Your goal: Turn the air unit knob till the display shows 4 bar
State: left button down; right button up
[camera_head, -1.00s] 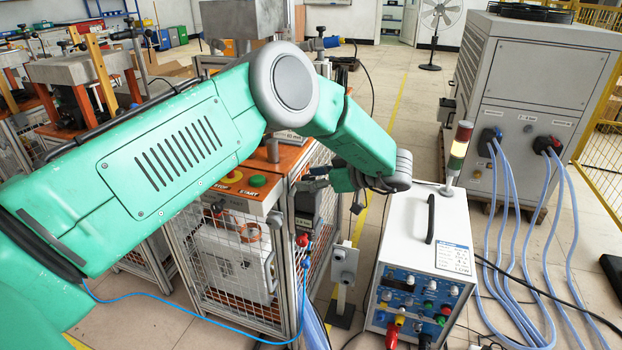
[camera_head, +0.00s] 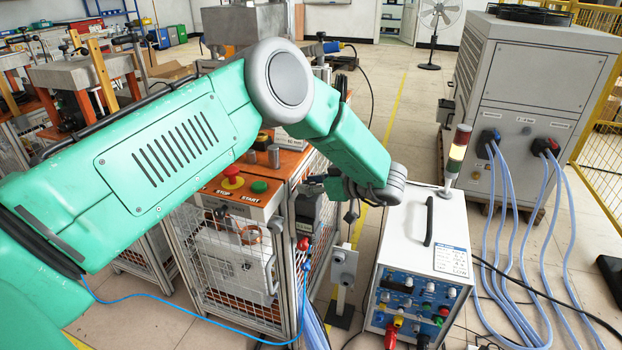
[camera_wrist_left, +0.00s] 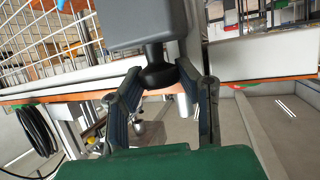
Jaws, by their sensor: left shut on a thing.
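The air unit (camera_head: 306,212) is a grey and dark box on the corner post of the caged orange-topped bench in the head view. Its display is too small to read there. In the left wrist view the unit's grey body (camera_wrist_left: 140,24) hangs at the top, with its black knob (camera_wrist_left: 158,74) facing my left gripper (camera_wrist_left: 160,76). The two fingers are closed on the knob from both sides. In the head view my left gripper (camera_head: 318,181) is at the top of the unit, small and partly hidden by my wrist. My right gripper is out of view.
The bench top carries a red stop button (camera_head: 232,174) and a green start button (camera_head: 259,187), below my arm. A white power unit (camera_head: 406,235) with a signal lamp (camera_head: 457,156) stands right of my wrist.

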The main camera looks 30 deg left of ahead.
pick_arm(q)
jog(key=m+t+p, duration=0.2)
jog(key=p, duration=0.1)
jog(key=m+t+p, duration=0.1)
jog(key=t, duration=0.1)
jog(key=shift+a+r+m+h, duration=0.15)
jog(key=shift+r+m+h, duration=0.15)
jog(key=shift+h, duration=0.1)
jog(key=shift+m+t+h+p, duration=0.5)
jog(key=shift+m+t+p, duration=0.45)
jog(key=shift+t, duration=0.15)
jog(key=m+t+h+p, duration=0.1)
jog(key=m+t+h, duration=0.1)
jog(key=m+t, duration=0.1)
jog(key=shift+f+p, duration=0.15)
jog(key=shift+p, duration=0.15)
jog(key=shift+m+t+h, duration=1)
jog(key=shift+m+h, duration=0.3)
jog(key=shift+m, duration=0.05)
jog(key=shift+w, duration=0.1)
jog(key=c, duration=1.3)
grip_release()
jog(key=shift+o, duration=0.8)
jog(key=shift+f, duration=0.2)
